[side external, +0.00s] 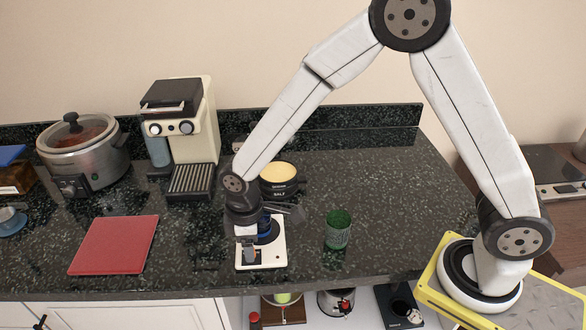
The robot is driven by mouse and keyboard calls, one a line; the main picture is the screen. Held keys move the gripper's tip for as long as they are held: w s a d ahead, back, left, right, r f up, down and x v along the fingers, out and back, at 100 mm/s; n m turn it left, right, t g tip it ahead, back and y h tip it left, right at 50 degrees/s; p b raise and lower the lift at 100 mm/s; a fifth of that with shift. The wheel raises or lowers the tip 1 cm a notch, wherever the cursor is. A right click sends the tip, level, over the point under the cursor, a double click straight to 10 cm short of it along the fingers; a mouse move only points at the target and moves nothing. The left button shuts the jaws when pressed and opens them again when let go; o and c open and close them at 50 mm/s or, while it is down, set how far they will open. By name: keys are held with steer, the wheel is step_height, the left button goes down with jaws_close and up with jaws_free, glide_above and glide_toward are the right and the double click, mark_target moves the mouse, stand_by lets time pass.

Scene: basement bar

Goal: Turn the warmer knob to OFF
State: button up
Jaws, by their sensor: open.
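A small white appliance with a dark round plate, which looks like the warmer (274,258), sits near the counter's front edge in the side external view. A small grey and orange part at its front left, which looks like the knob (249,255), shows just below my gripper; its setting is too small to read. My gripper (256,230) points down over the warmer, open. My wrist hides the back left of the warmer, and I cannot tell whether a finger touches the knob. Something dark blue shows on the plate beside my gripper.
A green glass (338,229) stands close to the warmer's right. A dark bowl marked SALT (281,189) is right behind my gripper. A coffee machine (197,125), a slow cooker (88,158) and a red board (115,245) are to the left.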

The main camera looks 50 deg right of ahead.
steer(key=shift+r, duration=3.1)
steer(key=s+d+m+t, duration=0.2)
steer(key=s+d+m, duration=0.7)
steer(key=d, duration=0.6)
steer(key=shift+s+d+r+t, duration=0.25)
steer(key=shift+s+d+t, duration=0.1)
steer(key=shift+s, duration=0.3)
